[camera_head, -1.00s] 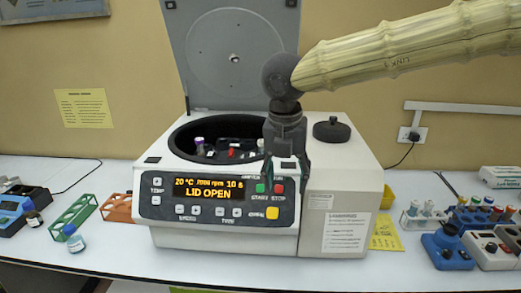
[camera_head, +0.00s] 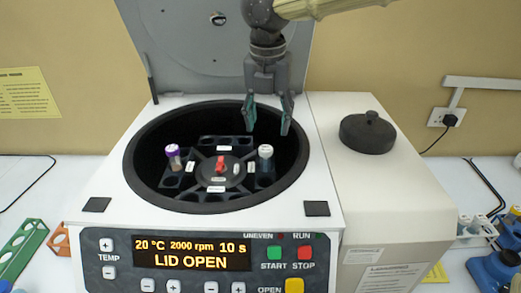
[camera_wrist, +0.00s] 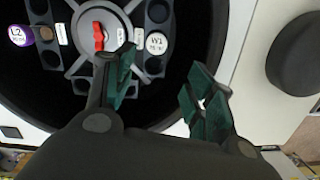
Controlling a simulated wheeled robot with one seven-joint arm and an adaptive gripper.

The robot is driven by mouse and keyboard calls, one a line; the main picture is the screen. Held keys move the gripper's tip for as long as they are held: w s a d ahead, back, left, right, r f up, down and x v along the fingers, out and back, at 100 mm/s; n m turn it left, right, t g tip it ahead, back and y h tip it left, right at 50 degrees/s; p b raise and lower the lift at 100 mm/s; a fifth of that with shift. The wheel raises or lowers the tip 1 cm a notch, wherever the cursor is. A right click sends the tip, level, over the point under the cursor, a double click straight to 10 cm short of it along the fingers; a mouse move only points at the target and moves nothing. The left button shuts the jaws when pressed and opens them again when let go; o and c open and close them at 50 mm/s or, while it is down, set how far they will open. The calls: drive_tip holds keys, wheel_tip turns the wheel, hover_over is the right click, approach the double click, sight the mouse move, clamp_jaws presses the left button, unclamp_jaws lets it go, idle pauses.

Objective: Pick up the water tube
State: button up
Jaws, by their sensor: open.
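The centrifuge (camera_head: 330,215) stands with its lid (camera_head: 205,60) up and its display reads LID OPEN. In its rotor a white-capped tube (camera_head: 265,152) sits upright on the right; in the wrist view its cap reads W1 (camera_wrist: 156,43). A purple-capped tube (camera_head: 173,155) sits on the left, its cap marked L2 in the wrist view (camera_wrist: 21,35). My gripper (camera_head: 267,122) is open and empty over the back right of the bowl, its fingers apart from the white-capped tube. It also shows in the wrist view (camera_wrist: 160,95).
A red knob (camera_head: 220,166) sits at the rotor's hub. A black round lid (camera_head: 367,132) lies on the centrifuge's right side. A green rack (camera_head: 22,245) stands at left. The raised lid is close behind my gripper.

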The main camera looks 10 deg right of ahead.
drive_tip(key=p, duration=0.1)
hover_over(266, 148)
drive_tip(key=s, duration=0.1)
drive_tip(key=f, duration=0.4)
drive_tip(key=shift+s+f, duration=0.2)
drive_tip(key=shift+f, duration=0.05)
drive_tip(key=shift+w+f+p, duration=0.25)
drive_tip(key=shift+f+p, duration=0.15)
drive_tip(key=shift+f, duration=0.5)
drive_tip(key=shift+w+f+p, duration=0.2)
drive_tip(key=shift+f+p, duration=0.15)
drive_tip(key=shift+f, duration=0.5)
drive_tip(key=shift+w+f+p, duration=0.25)
drive_tip(key=shift+f+p, duration=0.15)
drive_tip(key=shift+f, duration=0.85)
drive_tip(key=c, duration=1.1)
